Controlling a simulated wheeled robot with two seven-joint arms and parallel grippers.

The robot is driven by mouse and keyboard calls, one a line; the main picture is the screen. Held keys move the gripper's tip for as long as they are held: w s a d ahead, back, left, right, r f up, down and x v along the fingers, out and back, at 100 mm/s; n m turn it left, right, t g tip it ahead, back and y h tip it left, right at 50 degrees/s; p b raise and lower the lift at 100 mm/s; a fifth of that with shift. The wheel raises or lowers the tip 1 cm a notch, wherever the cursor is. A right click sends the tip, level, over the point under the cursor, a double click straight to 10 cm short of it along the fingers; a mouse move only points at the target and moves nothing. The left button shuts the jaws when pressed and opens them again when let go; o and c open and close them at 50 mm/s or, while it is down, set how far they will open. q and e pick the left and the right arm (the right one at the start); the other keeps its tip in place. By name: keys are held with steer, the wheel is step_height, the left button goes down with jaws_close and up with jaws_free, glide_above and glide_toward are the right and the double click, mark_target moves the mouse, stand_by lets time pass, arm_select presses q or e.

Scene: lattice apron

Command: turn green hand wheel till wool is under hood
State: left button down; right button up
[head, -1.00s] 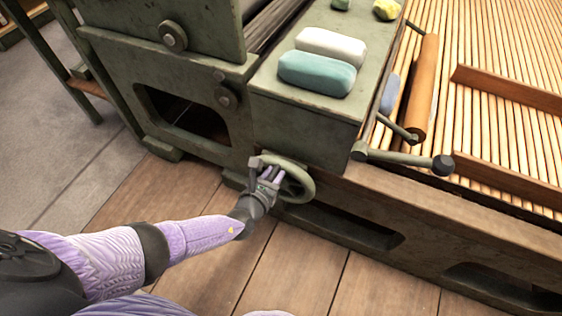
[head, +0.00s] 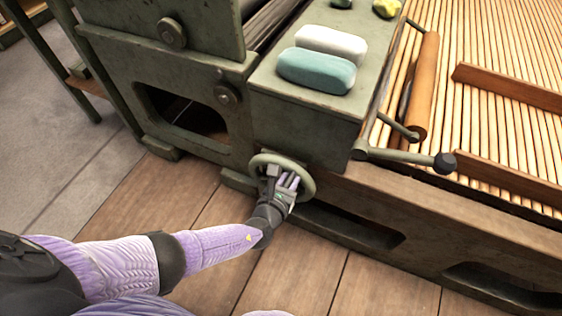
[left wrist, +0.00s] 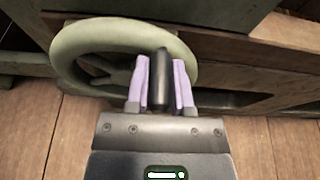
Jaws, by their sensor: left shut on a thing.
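The green hand wheel (head: 308,187) is on the machine's front side, low beside the floor; its rim also shows in the left wrist view (left wrist: 105,33). My left gripper (head: 281,178) is at the wheel. In the left wrist view its purple fingers (left wrist: 161,72) are shut on the wheel's dark handle (left wrist: 161,92), one on each side. The green box, seemingly the hood (head: 300,112), stands above the wheel, beside the slatted apron (head: 500,65). No wool shows on the visible slats; the space under the box is hidden. My right gripper is not in view.
A teal roll (head: 316,71) and a white roll (head: 331,45) lie on the box. A wooden roller (head: 421,85) and a dark-knobbed lever (head: 405,158) stick out at its right. Wooden floor (head: 300,270) in front is clear.

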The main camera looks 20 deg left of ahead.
mark_target(310, 197)
arm_select(q)
steer(key=d+f+b, duration=0.2)
steer(key=shift+d+f, duration=0.2)
steer(key=shift+d, duration=0.2)
steer(key=shift+r, duration=0.15)
steer(key=f+b, duration=0.1)
steer(key=d+f+b, duration=0.1)
steer(key=f+b, duration=0.1)
steer(key=shift+d+f, duration=0.35)
steer(key=shift+d, duration=0.05)
steer(key=shift+r, duration=0.2)
steer(key=shift+d+f, duration=0.1)
steer(key=f+b, duration=0.3)
steer(key=f, duration=0.1)
steer(key=shift+d+b, duration=0.2)
steer(key=shift+b, duration=0.15)
steer(key=shift+r, duration=0.3)
steer(key=f+b, duration=0.1)
steer(key=a+f+b, duration=0.1)
steer(key=f+b, duration=0.1)
steer(key=shift+a+f, duration=0.15)
steer(key=shift+f, duration=0.15)
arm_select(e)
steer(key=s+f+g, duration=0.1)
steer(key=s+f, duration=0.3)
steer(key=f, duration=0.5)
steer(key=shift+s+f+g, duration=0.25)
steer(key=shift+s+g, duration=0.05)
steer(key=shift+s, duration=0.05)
